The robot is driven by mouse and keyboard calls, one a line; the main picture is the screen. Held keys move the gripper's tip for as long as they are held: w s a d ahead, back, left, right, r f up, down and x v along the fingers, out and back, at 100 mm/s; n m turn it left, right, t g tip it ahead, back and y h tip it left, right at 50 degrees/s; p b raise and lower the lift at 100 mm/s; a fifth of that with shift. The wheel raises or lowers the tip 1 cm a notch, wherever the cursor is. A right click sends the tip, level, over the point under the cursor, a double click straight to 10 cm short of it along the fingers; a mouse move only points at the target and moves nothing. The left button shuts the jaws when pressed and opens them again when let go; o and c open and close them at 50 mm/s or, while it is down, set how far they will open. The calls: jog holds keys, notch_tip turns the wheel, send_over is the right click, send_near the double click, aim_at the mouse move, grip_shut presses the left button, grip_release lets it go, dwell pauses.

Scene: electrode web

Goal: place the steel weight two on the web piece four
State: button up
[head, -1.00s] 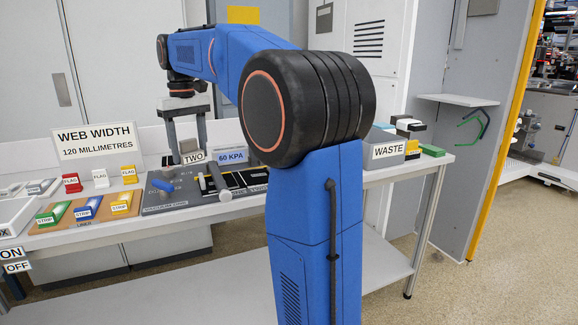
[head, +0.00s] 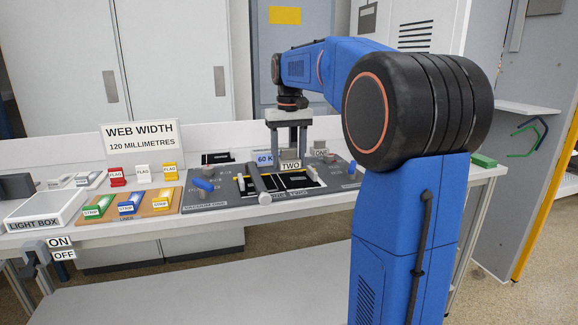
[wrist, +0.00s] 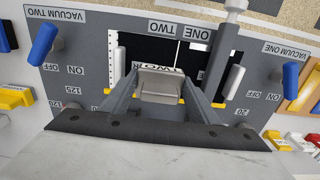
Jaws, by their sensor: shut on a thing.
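My gripper (head: 290,150) is shut on the steel weight two (head: 291,165), a grey block with a TWO label. In the wrist view the weight (wrist: 160,86) sits between the fingers, above black web pieces on the grey vacuum board (wrist: 75,75). In the head view it appears in front of or over the back of the black web (head: 296,182); I cannot tell whether it touches. Which black piece is web piece four I cannot read; the weight and fingers hide part of it.
A block labelled ONE (head: 320,153) is behind right of the weight. Coloured strips (head: 130,204), flags (head: 143,173) and a light box (head: 45,212) are at left.

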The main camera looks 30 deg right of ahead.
aim_at(288, 159)
jog(key=shift+f, duration=1.25)
jog(key=shift+f, duration=0.45)
jog(key=o, duration=1.4)
jog(key=shift+r, duration=0.1)
notch_tip(288, 159, up, 13)
jog(key=shift+f, duration=0.15)
jog(key=s+a+f+n+t, duration=0.1)
jog(key=s+a+f, duration=0.4)
jog(key=s+f, duration=0.4)
jog(key=s+a+f+n+t, duration=0.1)
jog(key=s+a+f+t, duration=0.1)
jog(key=s+a+f, duration=0.3)
jog(key=s+a+f+n+t, duration=0.1)
jog(key=s+a+f, duration=0.5)
jog(key=s+f, duration=0.8)
jog(key=shift+s+t, duration=0.4)
jog(key=shift+s, duration=0.7)
